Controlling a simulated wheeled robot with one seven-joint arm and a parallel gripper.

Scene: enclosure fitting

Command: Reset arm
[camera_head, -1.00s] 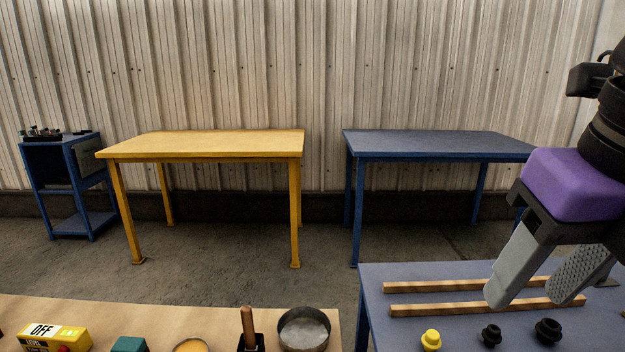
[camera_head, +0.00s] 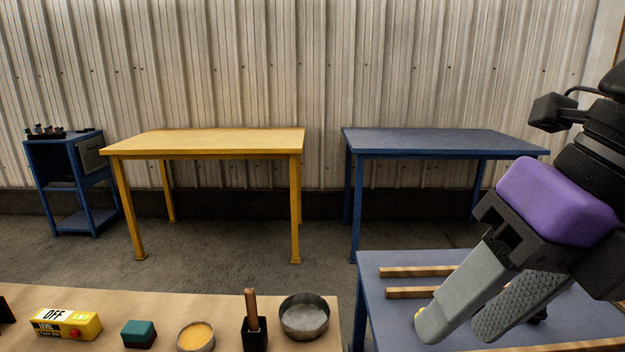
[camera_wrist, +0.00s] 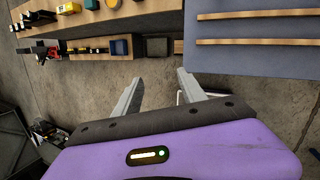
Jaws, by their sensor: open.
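My gripper (camera_head: 458,336) is at the right of the head view, a purple body with two grey fingers. The fingers point down and left over the near blue table (camera_head: 372,290). They are apart with nothing seen between them. In the wrist view, the open fingers (camera_wrist: 158,88) stand in front of the grey floor, short of the table edges.
A wooden bench (camera_head: 110,311) at the front left holds a yellow OFF box (camera_head: 66,324), a green block (camera_head: 139,334), a round metal pan (camera_head: 304,317) and a handled tool in a black holder (camera_head: 254,335). A yellow table (camera_head: 205,143) and a blue table (camera_head: 440,143) stand clear behind.

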